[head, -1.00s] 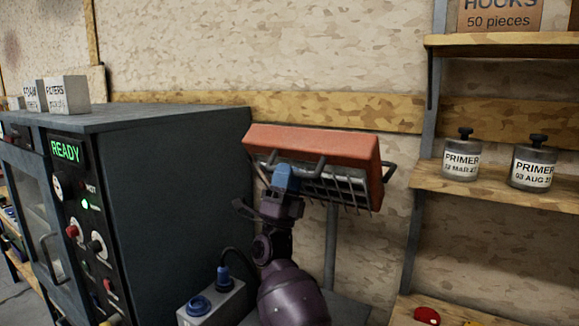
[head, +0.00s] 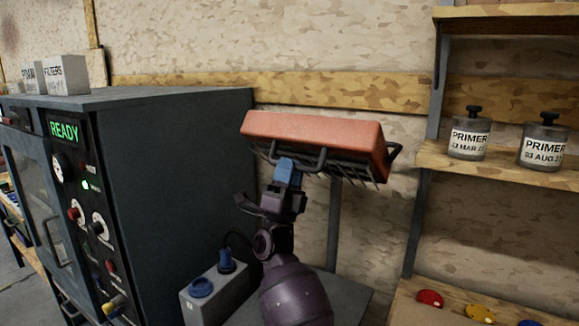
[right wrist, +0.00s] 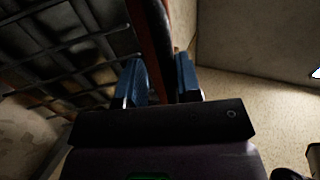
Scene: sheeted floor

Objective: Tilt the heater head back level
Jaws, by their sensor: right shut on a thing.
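The heater head (head: 315,135) is an orange-red slab with a dark wire grille underneath and dark bar handles. It is at the middle of the head view, on a grey post (head: 334,225). It looks close to level, with a slight slope down to the right in the picture. My right gripper (head: 288,170) reaches up from below, its blue fingers shut on the head's front handle bar. In the right wrist view, the fingers (right wrist: 160,82) close around a dark edge, with the grille (right wrist: 65,55) to their left. The held part is mostly hidden. My left gripper is out of view.
A dark oven cabinet (head: 185,170) reading READY stands close on the left. A grey box with blue sockets (head: 213,290) sits below the head. Coloured discs (head: 430,298) lie at lower right.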

